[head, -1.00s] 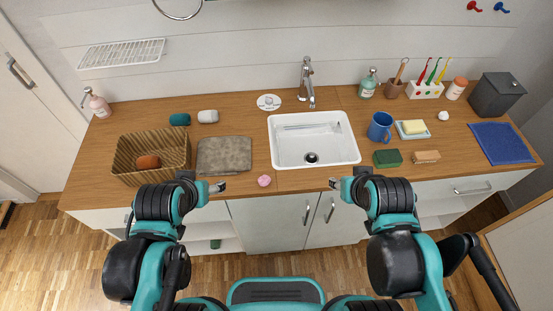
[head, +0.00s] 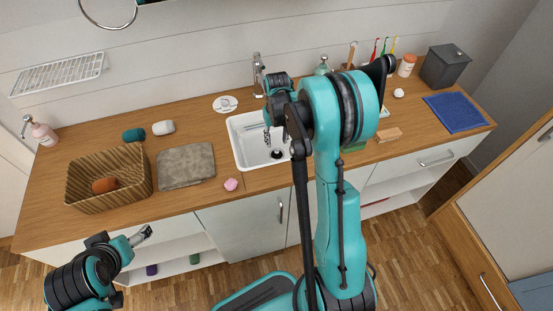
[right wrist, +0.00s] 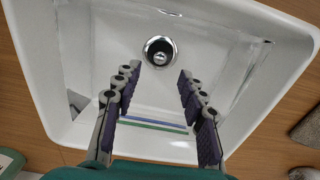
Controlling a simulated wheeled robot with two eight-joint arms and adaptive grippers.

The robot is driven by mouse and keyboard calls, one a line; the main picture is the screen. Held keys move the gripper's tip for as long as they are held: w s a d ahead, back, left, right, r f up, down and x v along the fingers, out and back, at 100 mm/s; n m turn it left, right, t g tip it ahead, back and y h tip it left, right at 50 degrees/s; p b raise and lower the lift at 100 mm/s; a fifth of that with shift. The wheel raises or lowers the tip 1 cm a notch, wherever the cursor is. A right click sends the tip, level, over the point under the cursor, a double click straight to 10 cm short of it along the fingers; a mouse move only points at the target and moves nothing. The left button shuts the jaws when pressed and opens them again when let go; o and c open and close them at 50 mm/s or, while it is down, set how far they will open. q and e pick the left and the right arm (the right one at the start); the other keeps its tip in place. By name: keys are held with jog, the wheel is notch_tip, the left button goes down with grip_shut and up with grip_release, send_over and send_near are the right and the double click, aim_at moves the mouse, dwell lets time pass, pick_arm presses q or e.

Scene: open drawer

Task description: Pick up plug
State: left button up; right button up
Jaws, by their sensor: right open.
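The plug (right wrist: 160,57) appears as a shiny metal piece in the dark drain ring on the floor of the white sink (right wrist: 105,25). In the head view the drain (head: 277,154) shows as a dark spot in the sink (head: 241,158). My right gripper (head: 268,138) reaches down over the sink. In the right wrist view my right gripper (right wrist: 159,76) is open and empty, its fingers either side of the line to the drain; I cannot tell its height above it. My left gripper (head: 146,233) is in front of the counter at lower left, apart from everything; its jaw state is unclear.
The faucet (head: 257,72) stands behind the sink, close to my right arm. A white disc (head: 225,104) lies at the sink's back left. A grey mat (head: 186,166), a pink item (head: 231,184) and a wicker basket (head: 86,203) lie left. A blue cloth (head: 458,112) lies right.

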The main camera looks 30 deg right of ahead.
aim_at(277, 153)
jog(key=f, duration=0.2)
jog(key=f+b, duration=0.1)
jog(key=f, duration=0.1)
jog(key=shift+d, duration=0.3)
jog(key=f, duration=0.1)
jog(key=f+b, duration=0.1)
jog(key=f, duration=0.1)
jog(key=f+b, duration=0.1)
jog(key=shift+a+f, duration=0.2)
jog(key=shift+a, duration=0.05)
jog(key=shift+f+b, duration=0.35)
jog(key=shift+f, duration=0.05)
jog(key=shift+r, duration=0.1)
jog(key=shift+c, duration=1.2)
grip_shut()
